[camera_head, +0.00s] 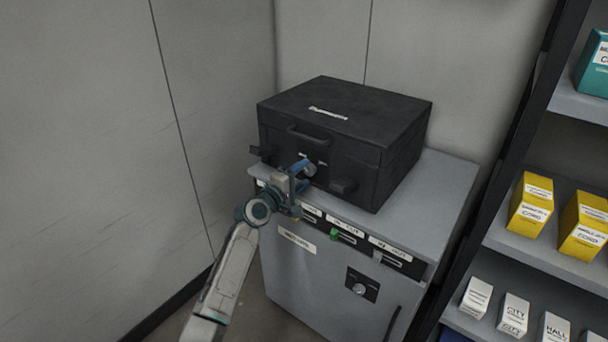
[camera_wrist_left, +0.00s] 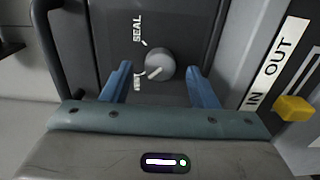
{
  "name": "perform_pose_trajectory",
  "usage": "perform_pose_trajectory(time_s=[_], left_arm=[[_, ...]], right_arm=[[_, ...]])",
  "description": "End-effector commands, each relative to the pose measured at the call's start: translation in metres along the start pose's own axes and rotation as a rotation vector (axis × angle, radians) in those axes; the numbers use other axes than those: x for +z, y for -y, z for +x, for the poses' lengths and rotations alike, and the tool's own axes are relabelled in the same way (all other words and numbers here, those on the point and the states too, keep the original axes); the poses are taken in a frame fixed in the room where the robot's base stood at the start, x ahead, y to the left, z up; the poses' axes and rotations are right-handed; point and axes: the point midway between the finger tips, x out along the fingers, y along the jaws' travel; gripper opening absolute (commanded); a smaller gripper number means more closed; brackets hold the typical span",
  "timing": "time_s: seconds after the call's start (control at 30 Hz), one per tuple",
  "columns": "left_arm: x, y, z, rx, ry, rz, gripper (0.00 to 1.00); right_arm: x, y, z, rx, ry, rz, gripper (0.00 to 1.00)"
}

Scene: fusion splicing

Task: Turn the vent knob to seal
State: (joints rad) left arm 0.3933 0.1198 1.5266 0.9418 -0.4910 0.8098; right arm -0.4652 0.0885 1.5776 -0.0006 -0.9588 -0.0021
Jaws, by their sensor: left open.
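The vent knob (camera_wrist_left: 160,64) is a round grey dial on the front of the black case (camera_head: 340,115). Its white pointer line points toward the VENT label (camera_wrist_left: 138,83); the SEAL label (camera_wrist_left: 137,28) is on the other side, with a tick beside it. My left gripper (camera_head: 302,172) is at the case front, and hides most of the knob in the head view. In the left wrist view its blue fingers (camera_wrist_left: 158,68) are open, one on each side of the knob, with visible gaps. My right gripper is not in view.
The case stands on a grey cabinet (camera_head: 330,285) with a row of levers, including a green one (camera_head: 334,235) and a yellow one (camera_wrist_left: 293,108) by an IN/OUT label. The case has a front handle (camera_head: 306,135). A shelf (camera_head: 530,245) with boxes stands at right.

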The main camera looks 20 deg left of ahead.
Motion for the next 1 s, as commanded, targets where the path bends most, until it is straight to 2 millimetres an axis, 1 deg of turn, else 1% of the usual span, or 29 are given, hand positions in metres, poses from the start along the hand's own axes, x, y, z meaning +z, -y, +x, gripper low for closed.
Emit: perform_pose_trajectory(time_s=[0.03, 0.13, 0.43, 0.57, 0.6, 0.67, 0.93, 0.97, 1.0], left_arm=[[0.0004, 0.0003, 0.0052, 0.000, 0.000, -0.002, 0.54], [0.0005, -0.0001, 0.0109, 0.000, 0.000, -0.001, 0.54], [0.0004, 0.0005, 0.0125, -0.001, 0.000, 0.000, 0.54], [0.0004, 0.0005, 0.0124, -0.001, 0.000, 0.000, 0.28], [0.0004, 0.0005, 0.0124, -0.001, 0.000, 0.000, 0.20], [0.0004, 0.0005, 0.0124, -0.001, 0.000, 0.000, 0.09], [0.0004, 0.0015, 0.0123, -0.001, 0.001, 0.022, 0.09], [0.0004, 0.0017, 0.0122, -0.001, 0.001, 0.029, 0.09], [0.0004, 0.0020, 0.0122, -0.001, 0.001, 0.042, 0.09]], right_arm=[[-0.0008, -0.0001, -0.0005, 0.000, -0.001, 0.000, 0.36], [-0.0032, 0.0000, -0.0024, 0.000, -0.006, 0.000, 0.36], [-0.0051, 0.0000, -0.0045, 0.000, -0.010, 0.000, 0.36], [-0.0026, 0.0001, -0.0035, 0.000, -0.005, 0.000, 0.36], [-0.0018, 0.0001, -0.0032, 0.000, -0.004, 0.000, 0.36], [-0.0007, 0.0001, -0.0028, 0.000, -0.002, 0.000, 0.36], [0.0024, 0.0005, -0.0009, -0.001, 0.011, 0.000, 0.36], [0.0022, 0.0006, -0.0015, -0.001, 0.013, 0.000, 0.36], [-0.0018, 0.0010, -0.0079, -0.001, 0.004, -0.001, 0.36]])
